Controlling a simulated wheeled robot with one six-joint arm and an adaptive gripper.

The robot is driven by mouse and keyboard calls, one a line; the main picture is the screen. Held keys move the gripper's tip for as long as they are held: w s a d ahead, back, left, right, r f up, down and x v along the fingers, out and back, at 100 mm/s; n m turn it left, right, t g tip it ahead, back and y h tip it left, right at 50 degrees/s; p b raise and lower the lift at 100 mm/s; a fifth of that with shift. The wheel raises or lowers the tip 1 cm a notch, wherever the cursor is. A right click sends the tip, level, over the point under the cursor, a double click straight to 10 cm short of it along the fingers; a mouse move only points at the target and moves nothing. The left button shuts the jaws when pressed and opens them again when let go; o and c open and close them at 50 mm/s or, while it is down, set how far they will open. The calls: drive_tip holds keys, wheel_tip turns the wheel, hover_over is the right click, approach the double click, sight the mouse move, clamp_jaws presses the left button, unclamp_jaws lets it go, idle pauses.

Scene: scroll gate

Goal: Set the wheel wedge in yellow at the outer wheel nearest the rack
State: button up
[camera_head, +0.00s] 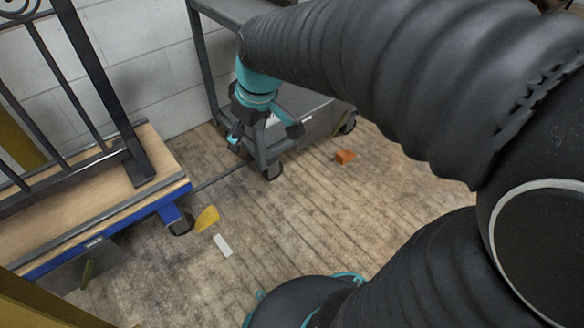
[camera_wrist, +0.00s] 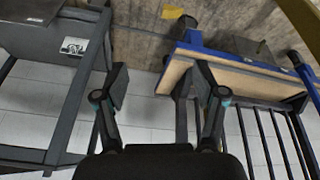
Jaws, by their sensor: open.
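The yellow wheel wedge (camera_head: 207,219) lies on the wooden floor just right of the black outer wheel (camera_head: 182,225) of the blue-edged trolley (camera_head: 110,228). I cannot tell whether wedge and wheel touch. In the wrist view the wedge (camera_wrist: 171,11) shows at the top edge, beside the wheel (camera_wrist: 186,22). My gripper (camera_head: 265,132) is open and empty, in front of the grey rack (camera_head: 212,75) and well above and behind the wedge. In the wrist view its spread fingers (camera_wrist: 160,84) have the wall and trolley end beyond them.
An orange wedge (camera_head: 345,157) lies on the floor right of the rack. A white strip (camera_head: 222,245) lies by the yellow wedge. A dark gate (camera_head: 65,120) stands on the trolley. A thin dark bar (camera_head: 220,174) spans between trolley and rack. The middle floor is clear.

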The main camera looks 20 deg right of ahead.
drive_tip(key=s+d+m+t, duration=0.1)
drive_tip(key=s+d+m, duration=0.1)
drive_tip(key=s, duration=0.5)
drive_tip(key=s+d+r+m+t+h, duration=0.1)
drive_tip(key=s+m, duration=0.3)
drive_tip(key=s, duration=0.4)
drive_tip(key=shift+d+m, duration=0.3)
drive_tip(key=shift+d, duration=0.1)
drive_tip(key=shift+r, duration=0.2)
wheel_tip(320, 180, up, 7)
drive_tip(key=p, duration=0.7)
drive_tip(key=shift+r, duration=0.1)
